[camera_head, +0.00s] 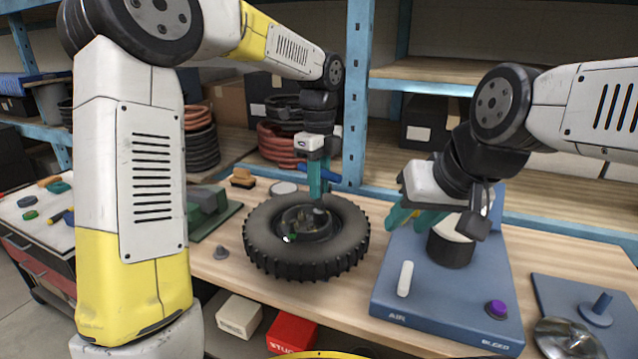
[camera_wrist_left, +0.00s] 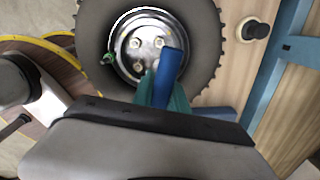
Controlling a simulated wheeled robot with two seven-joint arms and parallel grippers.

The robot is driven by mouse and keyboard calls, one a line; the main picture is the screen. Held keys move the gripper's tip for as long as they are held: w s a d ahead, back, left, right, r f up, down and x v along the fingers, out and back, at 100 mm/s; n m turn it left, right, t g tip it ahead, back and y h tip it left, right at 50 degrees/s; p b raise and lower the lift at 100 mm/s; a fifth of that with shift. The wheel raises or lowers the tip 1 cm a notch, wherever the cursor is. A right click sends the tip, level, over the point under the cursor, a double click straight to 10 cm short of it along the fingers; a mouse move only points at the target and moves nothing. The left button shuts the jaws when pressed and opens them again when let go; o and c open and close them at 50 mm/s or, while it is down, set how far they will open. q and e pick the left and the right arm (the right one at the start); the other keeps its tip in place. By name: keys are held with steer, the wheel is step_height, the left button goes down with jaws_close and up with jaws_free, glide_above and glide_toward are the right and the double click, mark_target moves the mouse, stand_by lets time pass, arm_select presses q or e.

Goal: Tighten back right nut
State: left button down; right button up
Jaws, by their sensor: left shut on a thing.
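A black tyre (camera_head: 258,240) lies flat on the wooden bench, with a metal hub (camera_head: 303,224) in its middle. In the left wrist view the hub (camera_wrist_left: 126,62) shows several nuts, one (camera_wrist_left: 134,43) beside another (camera_wrist_left: 158,42). My left gripper (camera_head: 318,190) points down over the back right of the hub. Its teal fingers (camera_wrist_left: 163,98) are shut on a blue tool (camera_wrist_left: 168,75), which partly hides the hub. I cannot tell if the tool touches a nut. My right gripper (camera_head: 415,217) hangs beside the blue stand's black cylinder; its teal fingers look apart and empty.
A blue stand (camera_head: 400,318) with a white lever (camera_head: 405,278) and a purple knob (camera_head: 496,308) stands right of the tyre. A metal dome (camera_head: 565,340) lies front right. A blue shelf post (camera_head: 356,90) rises behind.

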arm_select(q)
steer(key=shift+m, duration=1.4)
steer(key=shift+m, duration=1.5)
steer(key=shift+m, duration=1.4)
steer(key=shift+m, duration=1.4)
